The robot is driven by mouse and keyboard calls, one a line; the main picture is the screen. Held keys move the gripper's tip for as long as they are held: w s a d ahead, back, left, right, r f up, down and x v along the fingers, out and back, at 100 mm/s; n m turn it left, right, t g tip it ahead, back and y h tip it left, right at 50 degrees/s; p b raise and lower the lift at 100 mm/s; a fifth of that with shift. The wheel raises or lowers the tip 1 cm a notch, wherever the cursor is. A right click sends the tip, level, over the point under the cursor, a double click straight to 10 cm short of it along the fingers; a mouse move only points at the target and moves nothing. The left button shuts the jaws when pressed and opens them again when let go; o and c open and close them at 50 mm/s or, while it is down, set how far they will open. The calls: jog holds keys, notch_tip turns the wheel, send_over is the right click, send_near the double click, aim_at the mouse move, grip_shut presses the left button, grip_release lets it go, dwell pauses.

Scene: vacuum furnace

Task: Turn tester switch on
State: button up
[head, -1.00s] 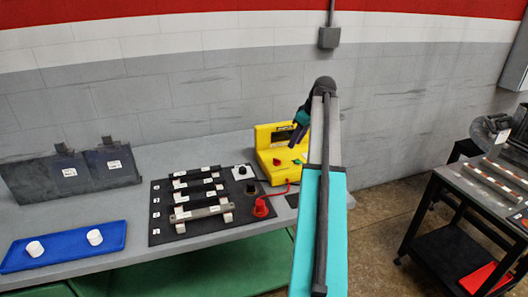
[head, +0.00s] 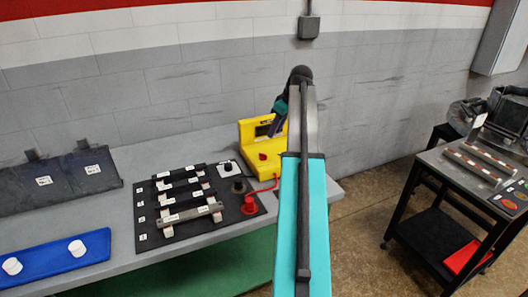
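The yellow tester (head: 247,134) stands on the grey bench against the wall. It has a dark display on its upright part and a small red knob (head: 263,156) on its front base. A red lead runs from it. My gripper (head: 274,128) is in front of the tester's upper right part, close to it, and partly covers the display. Whether it touches the tester cannot be told. The fingers are small and dark, so their opening is unclear. My arm hides the area right of the tester, and I cannot make out the switch's position.
A black mat (head: 150,239) with several bars lies left of the tester. A red plug (head: 249,206) and a black one (head: 239,186) sit at its right edge. A blue tray (head: 45,262) holds white pieces. A black cart (head: 432,182) stands at right beyond open floor.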

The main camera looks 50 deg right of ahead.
aim_at(265, 155)
jog(key=shift+p+x, duration=1.75)
jog(key=shift+x, duration=4.8)
jog(key=shift+f, duration=0.1)
